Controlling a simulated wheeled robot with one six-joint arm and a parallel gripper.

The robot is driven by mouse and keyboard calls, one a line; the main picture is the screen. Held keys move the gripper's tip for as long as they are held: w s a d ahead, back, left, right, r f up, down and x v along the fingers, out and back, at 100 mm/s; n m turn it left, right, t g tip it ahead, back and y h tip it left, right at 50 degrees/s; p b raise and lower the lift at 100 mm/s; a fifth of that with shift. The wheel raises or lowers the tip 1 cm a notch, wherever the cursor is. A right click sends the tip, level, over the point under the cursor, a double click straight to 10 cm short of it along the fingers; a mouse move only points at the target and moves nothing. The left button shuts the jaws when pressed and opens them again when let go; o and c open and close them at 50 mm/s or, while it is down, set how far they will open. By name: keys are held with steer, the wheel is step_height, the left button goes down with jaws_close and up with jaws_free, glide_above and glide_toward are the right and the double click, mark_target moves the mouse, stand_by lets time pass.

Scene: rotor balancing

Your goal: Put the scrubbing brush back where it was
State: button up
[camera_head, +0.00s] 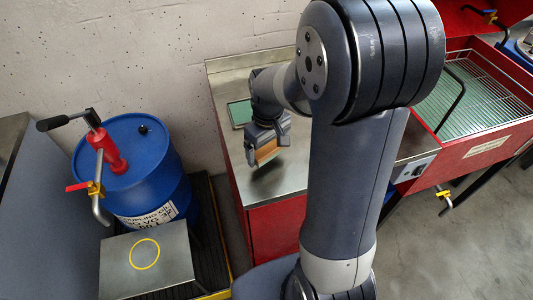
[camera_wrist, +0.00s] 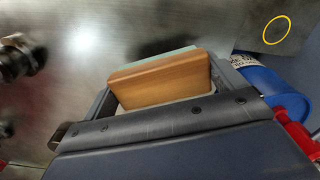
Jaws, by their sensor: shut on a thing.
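The scrubbing brush (camera_head: 266,151) shows as a brown wooden block between the fingers of my gripper (camera_head: 268,138). My gripper is shut on it and holds it over the steel worktop (camera_head: 290,178); a dark shadow lies below, and the brush looks clear of the surface. In the wrist view the brush's wooden back (camera_wrist: 160,82) fills the space between the jaws. A green pad in a frame (camera_head: 240,112) lies on the worktop behind my gripper, partly covered by my wrist.
A blue drum (camera_head: 155,185) with a red hand pump (camera_head: 104,150) stands at the left. In front of it is a grey plate with a yellow ring (camera_head: 144,254). A red wash basin with a wire rack (camera_head: 480,95) is at the right.

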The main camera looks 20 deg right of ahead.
mark_target(268, 155)
steer(key=shift+f, duration=1.4)
steer(key=shift+f, duration=0.2)
steer(key=o, duration=0.8)
steer(key=shift+o, duration=0.2)
step_height(268, 155, up, 12)
steer(key=shift+r, duration=0.25)
